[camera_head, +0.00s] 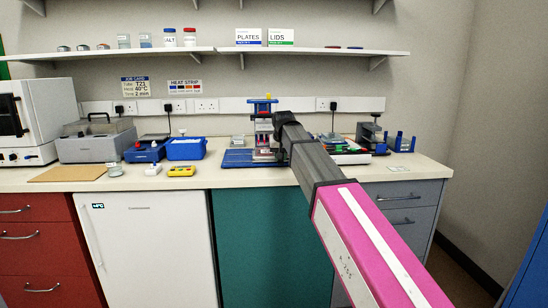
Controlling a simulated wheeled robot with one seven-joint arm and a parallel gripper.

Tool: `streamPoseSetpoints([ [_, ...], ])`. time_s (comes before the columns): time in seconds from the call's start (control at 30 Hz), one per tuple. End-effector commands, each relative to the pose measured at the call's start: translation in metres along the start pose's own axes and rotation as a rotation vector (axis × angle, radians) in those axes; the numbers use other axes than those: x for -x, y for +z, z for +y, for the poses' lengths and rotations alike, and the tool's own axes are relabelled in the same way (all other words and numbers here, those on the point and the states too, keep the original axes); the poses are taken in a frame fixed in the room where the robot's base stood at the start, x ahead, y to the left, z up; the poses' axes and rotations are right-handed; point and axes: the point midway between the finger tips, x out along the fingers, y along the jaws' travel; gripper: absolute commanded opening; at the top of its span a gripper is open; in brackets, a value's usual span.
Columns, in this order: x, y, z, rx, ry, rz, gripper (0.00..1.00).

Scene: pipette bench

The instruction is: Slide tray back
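My arm hides the device's right side.
Right of my arm are a white tray with coloured items (348,149), a dark grey instrument (371,134) and a blue rack (402,143). Left are blue boxes (186,148), a yellow timer (181,171) and a grey bath (93,144).

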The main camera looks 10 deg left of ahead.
Motion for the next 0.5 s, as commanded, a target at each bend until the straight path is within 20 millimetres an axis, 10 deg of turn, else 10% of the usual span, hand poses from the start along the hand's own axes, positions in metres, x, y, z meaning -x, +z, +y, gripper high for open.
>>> streamPoseSetpoints([
  [0.2,-0.0002,0.0007,0.0046,0.000,0.009,-0.002,0.00],
  [0.23,-0.0002,0.0007,0.0048,0.000,0.010,-0.002,0.27],
  [0.3,-0.0002,0.0007,0.0050,0.000,0.010,-0.001,0.49],
  [0.5,-0.0003,0.0006,0.0033,0.000,0.007,-0.001,0.49],
])
